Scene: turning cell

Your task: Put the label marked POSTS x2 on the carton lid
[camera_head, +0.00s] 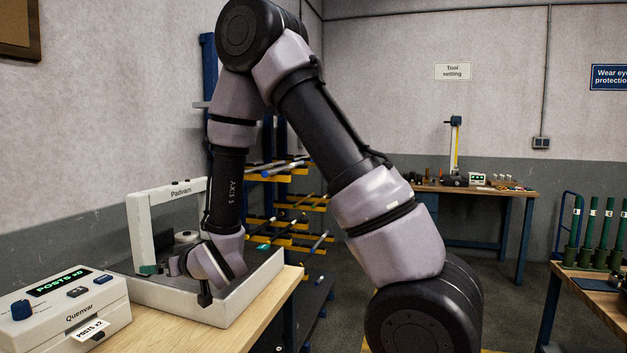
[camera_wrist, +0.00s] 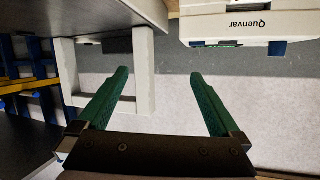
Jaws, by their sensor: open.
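A white label printer marked Quenvar (camera_head: 62,305) stands at the lower left of the head view. A white label reading POSTS x2 (camera_head: 91,329) sticks out of its front; its display appears to read POSTS with a blurred number. The printer also shows at the top right of the wrist view (camera_wrist: 235,30), where I cannot make out the label. My gripper (camera_wrist: 159,73) is open and empty, its green fingers apart. In the head view, it is beside the Padvam machine, partly hidden by my wrist, and apart from the label. I cannot identify a carton lid.
The white Padvam machine (camera_head: 133,236), with an upright frame and low-walled base, stands behind the printer. Bare wooden bench top (camera_head: 262,308) lies at its right. A rack with yellow arms (camera_head: 287,237) stands behind. A far workbench (camera_head: 480,188) carries a tool setter.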

